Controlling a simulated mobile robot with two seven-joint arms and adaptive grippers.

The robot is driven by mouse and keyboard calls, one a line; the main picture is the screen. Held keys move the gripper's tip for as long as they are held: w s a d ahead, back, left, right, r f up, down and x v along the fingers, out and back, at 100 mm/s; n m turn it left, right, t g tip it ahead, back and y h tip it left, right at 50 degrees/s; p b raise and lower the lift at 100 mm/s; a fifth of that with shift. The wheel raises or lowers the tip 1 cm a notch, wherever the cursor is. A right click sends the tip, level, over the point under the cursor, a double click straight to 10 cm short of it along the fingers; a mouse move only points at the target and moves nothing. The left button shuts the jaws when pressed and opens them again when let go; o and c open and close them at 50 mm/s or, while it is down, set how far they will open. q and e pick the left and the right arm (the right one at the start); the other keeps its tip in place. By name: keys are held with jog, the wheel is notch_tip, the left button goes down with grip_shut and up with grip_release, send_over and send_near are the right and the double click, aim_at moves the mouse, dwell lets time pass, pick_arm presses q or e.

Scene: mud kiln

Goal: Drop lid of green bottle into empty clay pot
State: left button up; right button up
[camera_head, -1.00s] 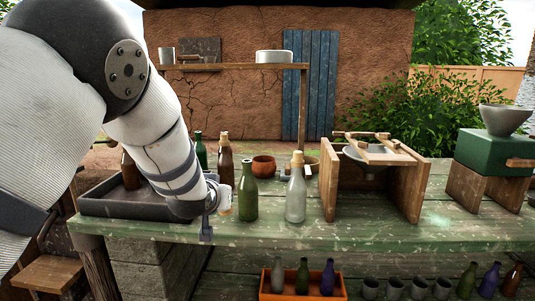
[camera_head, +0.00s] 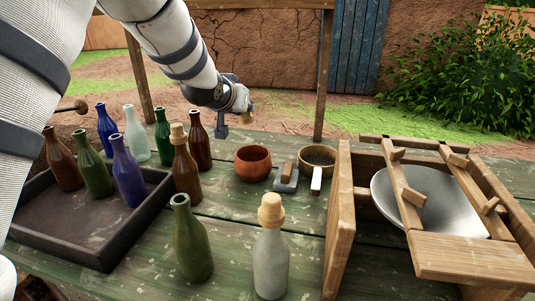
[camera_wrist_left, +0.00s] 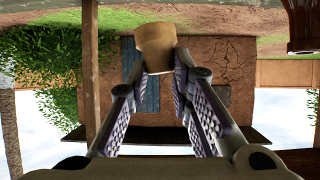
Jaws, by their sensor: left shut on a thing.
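My left gripper (camera_head: 243,104) is raised beyond the table's back part, above and slightly left of the clay pot in the picture. It is shut on a tan cork lid (camera_wrist_left: 155,46), which shows between the fingertips in the left wrist view. The reddish-brown clay pot (camera_head: 252,165) stands upright on the table with a dark opening, and I see nothing in it. The green bottle (camera_head: 192,242) stands upright at the front with its mouth uncovered. My right gripper is not in view.
A tray (camera_head: 104,252) with several bottles is at the left. A corked brown bottle (camera_head: 185,170) and a corked clear bottle (camera_head: 271,262) stand near the green one. A second bowl (camera_head: 318,157) and small brushes (camera_head: 287,178) are right of the pot. A wooden frame (camera_head: 340,222) fills the right.

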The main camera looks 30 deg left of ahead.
pick_arm(q)
jog(key=shift+f, duration=0.2)
jog(key=f, duration=0.5)
jog(key=shift+s+f, duration=0.1)
jog(key=shift+s, duration=0.2)
jog(key=o, duration=0.9)
jog(key=shift+o, duration=0.2)
jog(key=v, duration=1.2)
